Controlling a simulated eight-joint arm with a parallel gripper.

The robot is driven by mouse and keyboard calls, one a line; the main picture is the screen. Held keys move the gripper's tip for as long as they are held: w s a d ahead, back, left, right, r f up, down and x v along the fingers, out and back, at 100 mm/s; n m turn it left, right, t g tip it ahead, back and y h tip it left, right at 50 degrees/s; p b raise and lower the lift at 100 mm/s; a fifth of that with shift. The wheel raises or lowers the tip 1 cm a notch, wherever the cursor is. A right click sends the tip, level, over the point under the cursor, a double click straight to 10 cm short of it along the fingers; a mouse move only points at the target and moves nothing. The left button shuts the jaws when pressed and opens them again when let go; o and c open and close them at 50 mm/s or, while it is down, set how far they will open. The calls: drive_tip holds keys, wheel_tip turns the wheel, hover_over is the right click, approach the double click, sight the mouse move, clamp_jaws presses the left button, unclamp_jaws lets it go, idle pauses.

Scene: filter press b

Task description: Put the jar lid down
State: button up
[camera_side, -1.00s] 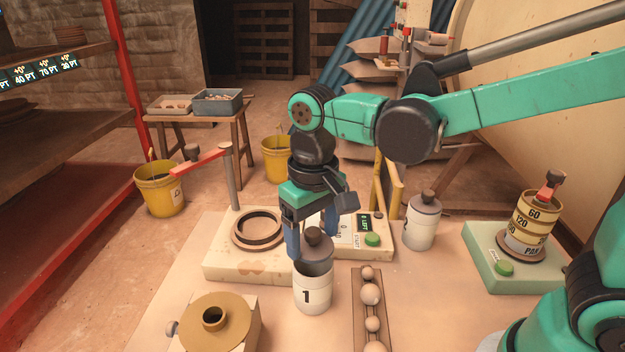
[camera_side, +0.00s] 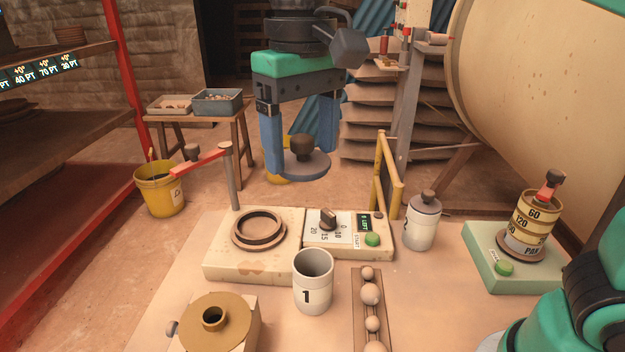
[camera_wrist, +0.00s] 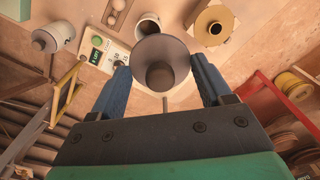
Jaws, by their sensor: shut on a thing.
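The jar lid (camera_side: 304,166) is a grey disc with a dark brown knob. My gripper (camera_side: 302,150) is shut on the jar lid, with its blue fingers at either side, and holds it high above the bench. In the wrist view the lid (camera_wrist: 161,50) is seen from its knob side between the two fingers (camera_wrist: 160,85). The white jar marked 1 (camera_side: 313,285) stands upright and uncovered on the bench, below the lid. The wrist view also shows the open jar (camera_wrist: 148,26) partly behind the lid.
A press base with a dark ring (camera_side: 258,229) and a dial panel (camera_side: 330,228) stand behind the jar. A rack of balls (camera_side: 371,295) is to its right, a brass-topped block (camera_side: 213,319) to its left. A lidded jar (camera_side: 423,222) stands further right. Bare bench shows around jar 1.

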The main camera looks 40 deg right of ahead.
drive_tip(key=s+a+f, duration=0.5)
drive_tip(key=s+f, duration=0.1)
drive_tip(key=f, duration=1.5)
drive_tip(key=shift+w+d+f, duration=0.2)
drive_tip(key=shift+f, duration=2.35)
drive_tip(key=shift+f, duration=0.15)
drive_tip(key=o, duration=1.2)
